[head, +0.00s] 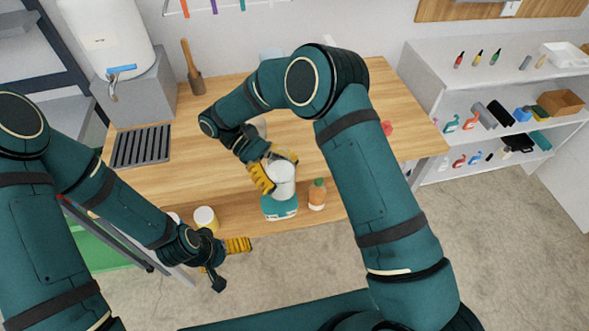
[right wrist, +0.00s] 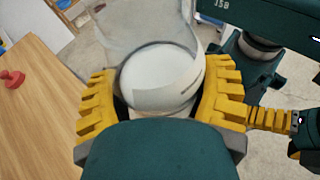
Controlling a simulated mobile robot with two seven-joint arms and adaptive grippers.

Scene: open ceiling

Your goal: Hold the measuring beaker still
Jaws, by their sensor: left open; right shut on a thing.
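The measuring beaker (head: 283,181) is a clear vessel with white contents, near the front edge of the wooden table in the head view. My right gripper (head: 278,172) is shut on it, with yellow fingers on either side. The right wrist view shows the beaker (right wrist: 160,78) between both finger pads, its clear wall towards the top of the picture. Whether its base touches the table cannot be told. My left gripper (head: 235,256) is open and empty at the table's front edge, left of the beaker and apart from it.
A pale yellow-and-white tub (head: 205,218) is near my left gripper. A dark slotted rack (head: 142,146) lies at left. A red item (head: 387,128) lies at right.

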